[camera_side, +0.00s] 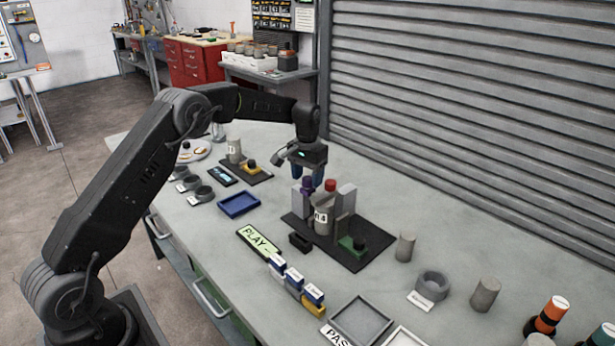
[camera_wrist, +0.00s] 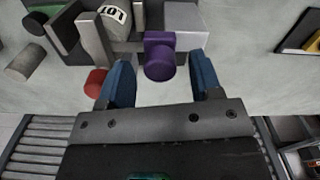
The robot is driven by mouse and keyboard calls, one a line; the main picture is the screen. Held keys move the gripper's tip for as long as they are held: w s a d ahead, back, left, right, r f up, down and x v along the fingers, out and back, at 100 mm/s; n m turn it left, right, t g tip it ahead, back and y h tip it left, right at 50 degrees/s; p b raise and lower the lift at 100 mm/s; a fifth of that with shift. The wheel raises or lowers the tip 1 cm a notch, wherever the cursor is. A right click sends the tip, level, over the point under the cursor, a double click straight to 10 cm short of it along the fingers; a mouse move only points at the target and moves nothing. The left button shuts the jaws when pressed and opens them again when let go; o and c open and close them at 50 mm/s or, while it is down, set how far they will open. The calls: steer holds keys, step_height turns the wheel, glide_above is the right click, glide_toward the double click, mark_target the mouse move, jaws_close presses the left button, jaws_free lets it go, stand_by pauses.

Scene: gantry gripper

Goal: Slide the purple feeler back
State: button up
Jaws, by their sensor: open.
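The purple feeler (camera_wrist: 160,56) has a round knob and a square block behind it. In the wrist view it lies between the two blue fingertips of my gripper (camera_wrist: 162,80), slightly beyond them, with a gap on each side. My gripper is open and empty. In the side view my gripper (camera_side: 309,174) hangs above the fixture, just over the purple feeler (camera_side: 307,185). A labelled grey cylinder (camera_side: 321,219) stands in the fixture, beside the feeler. I cannot tell how far the fingertips are above the feeler's knob.
A red knob (camera_side: 330,185) stands close to the purple feeler, and grey blocks (camera_side: 346,198) flank the fixture. The black base plate (camera_side: 366,259) also carries a green part (camera_side: 350,245). A blue tray (camera_side: 238,205) and loose grey cylinders (camera_side: 405,247) are nearby.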

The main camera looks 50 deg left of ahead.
steer(key=shift+f, duration=0.2)
jaws_close()
stand_by(0.5)
